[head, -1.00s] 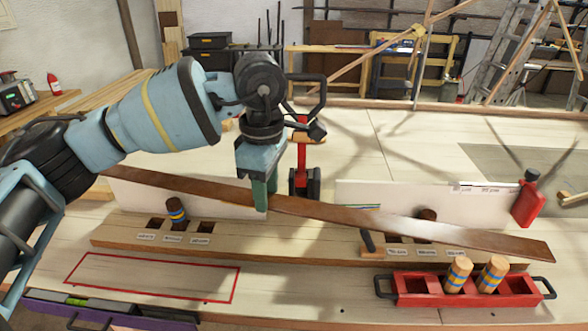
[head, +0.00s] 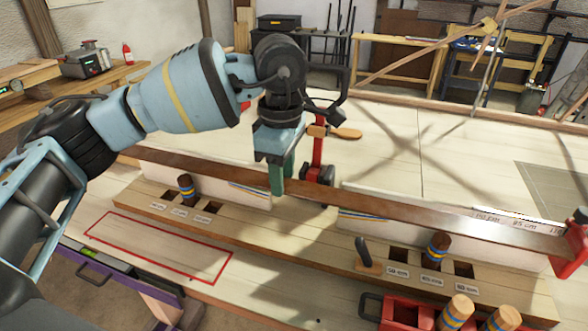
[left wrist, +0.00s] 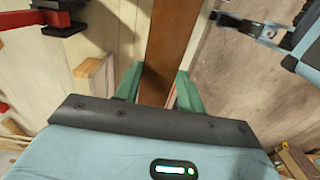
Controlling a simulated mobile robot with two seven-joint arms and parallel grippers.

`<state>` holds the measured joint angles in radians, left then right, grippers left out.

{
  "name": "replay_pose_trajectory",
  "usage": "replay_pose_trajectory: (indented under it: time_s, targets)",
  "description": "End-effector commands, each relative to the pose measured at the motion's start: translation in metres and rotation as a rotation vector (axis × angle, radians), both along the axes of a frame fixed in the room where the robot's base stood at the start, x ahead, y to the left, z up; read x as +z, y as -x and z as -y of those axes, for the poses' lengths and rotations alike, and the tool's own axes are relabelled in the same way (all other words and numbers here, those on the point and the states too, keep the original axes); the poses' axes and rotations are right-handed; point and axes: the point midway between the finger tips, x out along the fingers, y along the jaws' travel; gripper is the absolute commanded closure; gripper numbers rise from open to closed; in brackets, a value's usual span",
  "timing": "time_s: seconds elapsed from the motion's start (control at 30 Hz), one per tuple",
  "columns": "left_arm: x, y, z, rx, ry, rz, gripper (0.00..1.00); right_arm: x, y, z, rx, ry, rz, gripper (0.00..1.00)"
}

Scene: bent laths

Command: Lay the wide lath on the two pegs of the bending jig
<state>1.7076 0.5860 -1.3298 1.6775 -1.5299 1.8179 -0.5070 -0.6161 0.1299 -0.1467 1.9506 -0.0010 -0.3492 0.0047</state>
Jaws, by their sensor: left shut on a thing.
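The long brown lath (head: 385,206) runs across the head view, held near its middle by my left gripper (head: 283,180), whose green fingers are shut on it. It also shows between the fingers in the left wrist view (left wrist: 165,45). The bending jig is a wooden board (head: 300,238) with square holes and two striped pegs. The left peg (head: 186,187) and right peg (head: 435,250) stand upright. In the picture the lath passes above and behind both peg tops, nearly parallel to the board. I see no contact; its height is hard to tell. My right gripper is not in view.
White panels (head: 365,222) stand behind the jig. A red clamp (head: 318,165) stands behind my left gripper. A red tray (head: 395,312) with spare pegs (head: 458,308) is at the front right. A red-outlined area (head: 160,247) on the table is empty. A small dark handle (head: 363,252) stands on the board.

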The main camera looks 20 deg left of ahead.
Motion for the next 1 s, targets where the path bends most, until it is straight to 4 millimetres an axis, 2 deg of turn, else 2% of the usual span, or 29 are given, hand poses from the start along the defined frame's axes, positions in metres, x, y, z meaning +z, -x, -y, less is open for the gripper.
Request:
replay_pose_trajectory:
  time_s: [0.13,0.33,0.57,1.0]
  targets:
    - [0.000,0.000,0.000,0.001,0.000,0.001,0.86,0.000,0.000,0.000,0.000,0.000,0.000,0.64]
    - [0.000,0.000,0.000,0.001,0.000,0.000,0.86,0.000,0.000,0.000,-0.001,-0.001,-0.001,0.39]
    - [-0.002,-0.011,0.000,0.002,0.001,-0.003,0.86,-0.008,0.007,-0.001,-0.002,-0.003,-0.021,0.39]
    - [-0.005,-0.056,0.002,0.001,0.001,-0.006,0.86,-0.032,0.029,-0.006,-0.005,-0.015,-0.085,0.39]
